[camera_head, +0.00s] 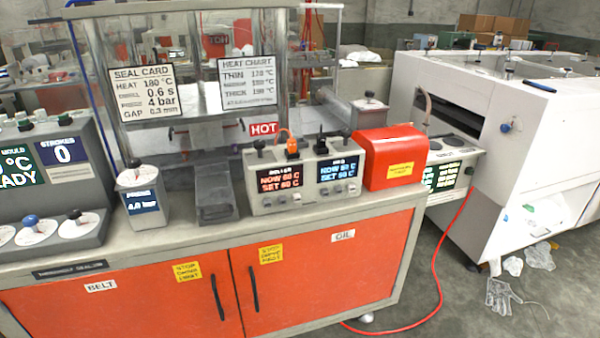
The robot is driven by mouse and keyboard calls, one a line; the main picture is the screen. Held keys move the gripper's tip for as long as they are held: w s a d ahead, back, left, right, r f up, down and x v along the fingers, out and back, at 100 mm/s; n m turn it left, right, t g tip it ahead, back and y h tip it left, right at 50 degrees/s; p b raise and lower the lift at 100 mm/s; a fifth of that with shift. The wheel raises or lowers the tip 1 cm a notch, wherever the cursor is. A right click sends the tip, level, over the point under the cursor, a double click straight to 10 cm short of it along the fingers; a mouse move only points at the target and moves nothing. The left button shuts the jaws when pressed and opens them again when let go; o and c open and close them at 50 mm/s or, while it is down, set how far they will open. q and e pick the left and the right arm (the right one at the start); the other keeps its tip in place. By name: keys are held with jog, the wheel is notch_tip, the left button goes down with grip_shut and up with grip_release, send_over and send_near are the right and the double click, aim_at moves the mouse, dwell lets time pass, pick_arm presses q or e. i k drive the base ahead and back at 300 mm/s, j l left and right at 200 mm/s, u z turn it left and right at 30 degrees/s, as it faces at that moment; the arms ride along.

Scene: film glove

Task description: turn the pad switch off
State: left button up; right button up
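A grey control box (304,182) with two lit displays stands on the bench top. The left display (279,177) reads about 60 C for both NOW and SET. The right display (337,169) has a small label above it that may read PAD; its digits are blurred. On top of the box are an orange switch (292,149) towards the left and a black switch (321,145) nearer the right display. Which switch belongs to the pad, and its exact position, are too small to tell. Neither of my grippers is in view.
A red box (393,157) stands right beside the control box. A pressure unit (142,196) and a grey pedal-like block (214,187) stand to the left. A HOT sign (264,129) hangs behind. A red hose (441,262) runs down to the floor.

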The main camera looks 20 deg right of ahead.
aim_at(346, 133)
jog(key=i+l+z, duration=0.35)
jog(key=l, duration=0.3)
jog(key=i+l+z, duration=0.4)
jog(key=i+l, duration=0.1)
jog(key=l, duration=0.05)
